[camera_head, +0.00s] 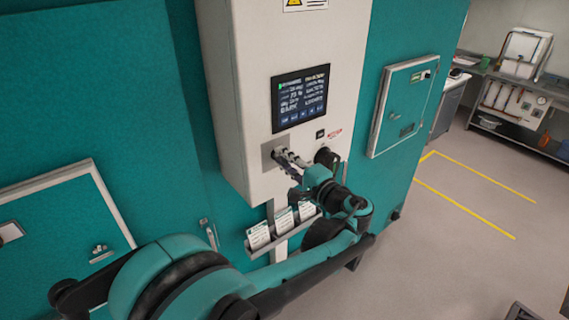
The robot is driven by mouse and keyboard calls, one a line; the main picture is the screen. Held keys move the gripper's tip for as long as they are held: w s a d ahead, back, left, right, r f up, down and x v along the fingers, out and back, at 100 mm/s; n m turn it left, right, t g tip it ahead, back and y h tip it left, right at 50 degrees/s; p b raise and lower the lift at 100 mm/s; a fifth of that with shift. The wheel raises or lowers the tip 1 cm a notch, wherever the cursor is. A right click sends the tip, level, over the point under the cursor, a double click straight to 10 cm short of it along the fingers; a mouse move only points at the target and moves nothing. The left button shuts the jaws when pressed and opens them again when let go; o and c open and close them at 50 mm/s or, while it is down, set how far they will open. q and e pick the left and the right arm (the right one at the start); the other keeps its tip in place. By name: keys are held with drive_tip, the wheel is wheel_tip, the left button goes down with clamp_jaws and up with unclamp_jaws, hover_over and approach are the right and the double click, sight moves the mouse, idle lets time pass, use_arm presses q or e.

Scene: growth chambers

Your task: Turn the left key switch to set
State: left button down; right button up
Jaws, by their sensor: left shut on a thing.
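The key switch has a grey metal plate (269,157) on the front of the white control box (250,80), below its dark screen. My left gripper (284,156) is at this plate with its fingers closed on the key switch. The fingers cover the key, so its setting cannot be read. My left arm comes in from the lower left and reaches up to the box. My right gripper is not in view.
A rack with several white cards (258,237) hangs just below the box, close to my left arm. A teal hatch (403,103) is to the right. Open floor (470,235) with yellow lines lies at the right.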

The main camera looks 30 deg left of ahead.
use_arm(q)
drive_tip(key=m+b, duration=0.1)
drive_tip(key=m, duration=0.5)
drive_tip(key=shift+f+b, duration=0.1)
drive_tip(key=shift+b, duration=0.3)
idle(0.3)
drive_tip(key=c, duration=1.3)
unclamp_jaws()
drive_tip(key=v, duration=1.2)
drive_tip(key=shift+w, duration=0.1)
